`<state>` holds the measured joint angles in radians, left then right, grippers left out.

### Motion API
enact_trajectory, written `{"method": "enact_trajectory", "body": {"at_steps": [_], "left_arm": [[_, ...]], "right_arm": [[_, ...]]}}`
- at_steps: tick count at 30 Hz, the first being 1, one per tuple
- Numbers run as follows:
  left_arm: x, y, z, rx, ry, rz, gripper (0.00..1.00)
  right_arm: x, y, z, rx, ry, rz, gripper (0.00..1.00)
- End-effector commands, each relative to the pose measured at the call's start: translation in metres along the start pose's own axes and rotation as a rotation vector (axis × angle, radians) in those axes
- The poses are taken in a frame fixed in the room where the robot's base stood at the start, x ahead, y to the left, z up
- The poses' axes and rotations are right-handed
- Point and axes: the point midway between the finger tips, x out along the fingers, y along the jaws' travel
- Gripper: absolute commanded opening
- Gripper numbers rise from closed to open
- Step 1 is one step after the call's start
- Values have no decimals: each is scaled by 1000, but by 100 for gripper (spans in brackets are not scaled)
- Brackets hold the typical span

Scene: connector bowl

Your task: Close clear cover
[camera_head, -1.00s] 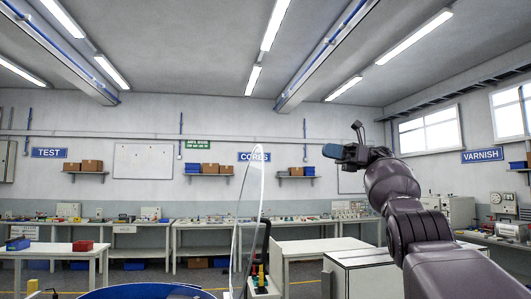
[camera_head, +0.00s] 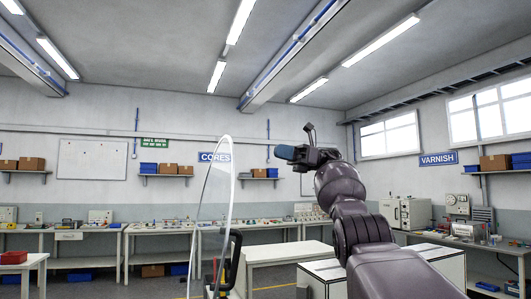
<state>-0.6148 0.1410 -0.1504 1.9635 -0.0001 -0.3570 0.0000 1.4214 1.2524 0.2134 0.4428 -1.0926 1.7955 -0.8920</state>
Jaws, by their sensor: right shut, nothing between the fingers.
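The clear cover (camera_head: 215,205) is a thin transparent disc with a pale rim. It stands nearly upright, seen almost edge-on, left of the picture's middle; its lower end runs toward the bottom edge. My right gripper (camera_head: 285,152) is shut and empty, pointing left at about the height of the cover's upper part. A gap shows between its blue-tipped end and the cover's rim. The bowl under the cover is out of view.
A white table (camera_head: 290,252) and a white cabinet (camera_head: 325,275) stand behind my right arm. Long workbenches line the back wall. The space between cover and gripper is clear.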

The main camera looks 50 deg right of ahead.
Motion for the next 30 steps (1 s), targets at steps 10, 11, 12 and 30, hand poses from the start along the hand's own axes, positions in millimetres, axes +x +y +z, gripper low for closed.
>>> {"method": "enact_trajectory", "body": {"at_steps": [10, 11, 12, 30], "left_arm": [[12, 1, 6, 3, 19, 0, 0], [13, 1, 7, 3, 20, 0, 0], [13, 2, 6, 3, 21, 1, 0], [17, 2, 3, 4, 32, 2, 0]], "right_arm": [[60, 0, -3, -1, 1, 3, 0], [66, 0, -3, -2, 0, 3, 0], [73, 0, -3, 0, 0, 4, 0], [127, 0, -1, 1, -1, 0, 0]]}}
